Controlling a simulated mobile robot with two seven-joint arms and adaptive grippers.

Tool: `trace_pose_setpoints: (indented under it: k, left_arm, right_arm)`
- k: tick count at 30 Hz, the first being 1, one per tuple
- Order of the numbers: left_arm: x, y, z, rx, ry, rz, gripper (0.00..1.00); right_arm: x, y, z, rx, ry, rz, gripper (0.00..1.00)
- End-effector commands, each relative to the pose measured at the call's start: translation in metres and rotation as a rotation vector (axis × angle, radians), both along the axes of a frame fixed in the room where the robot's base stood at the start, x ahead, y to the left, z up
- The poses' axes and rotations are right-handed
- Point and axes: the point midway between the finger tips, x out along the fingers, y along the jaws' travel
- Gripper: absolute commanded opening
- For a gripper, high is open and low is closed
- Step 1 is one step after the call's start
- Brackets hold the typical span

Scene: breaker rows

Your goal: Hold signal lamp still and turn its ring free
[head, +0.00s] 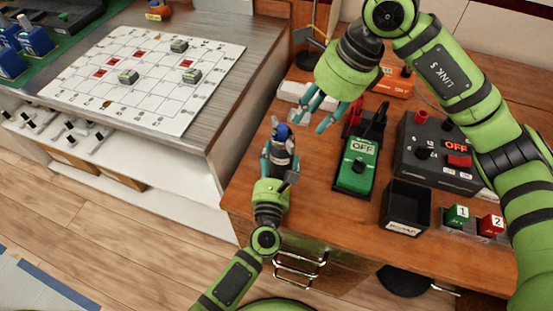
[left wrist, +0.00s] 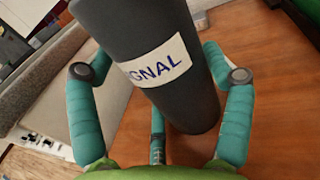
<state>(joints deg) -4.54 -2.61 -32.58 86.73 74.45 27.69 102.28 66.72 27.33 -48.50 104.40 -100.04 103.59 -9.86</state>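The signal lamp (head: 284,148) has a dark cylindrical body and a blue top, near the table's left edge. The left wrist view shows its dark body (left wrist: 180,95) with a white label, of which "GNAL" is readable. My left gripper (head: 280,160) is around the body, its bent fingertips against the sides. I cannot tell whether the lamp's base touches the table. My right gripper (head: 312,118) is open and empty, up and to the right of the blue top and apart from it. The ring is too small to make out.
Right of the lamp are a green "OFF" box (head: 354,175), a dark switch box (head: 440,158), an open black bin (head: 405,208) and blocks marked 1 (head: 457,217) and 2 (head: 491,225). A gridded white board (head: 150,75) lies on the left counter.

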Motion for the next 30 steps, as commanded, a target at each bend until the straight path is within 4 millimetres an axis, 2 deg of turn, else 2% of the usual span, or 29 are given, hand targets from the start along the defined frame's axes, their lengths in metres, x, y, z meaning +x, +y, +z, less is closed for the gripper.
trace_pose_setpoints:
  k: [2,3,6,10,14,30]
  left_arm:
    - [0.000,0.000,0.000,0.000,0.000,0.000,0.21]
    - [0.000,0.000,0.000,0.000,0.000,0.000,0.21]
    - [0.000,0.000,0.000,0.000,0.000,0.000,0.21]
    - [0.000,0.000,0.000,0.000,0.000,0.000,0.21]
    - [0.000,0.000,0.000,0.000,0.000,0.000,0.21]
    - [0.000,0.000,0.000,0.000,-0.001,0.000,0.21]
  right_arm:
    - [0.000,0.000,0.000,0.000,0.000,0.000,0.39]
    - [0.000,0.000,0.000,0.000,0.000,0.000,0.35]
    - [0.000,0.001,0.000,0.001,0.005,-0.011,0.00]
    - [0.000,0.004,0.000,0.006,0.046,-0.098,0.00]
    - [-0.001,0.010,0.001,0.012,0.138,-0.289,0.00]
    - [-0.005,0.041,0.004,-0.031,0.601,-1.386,0.00]
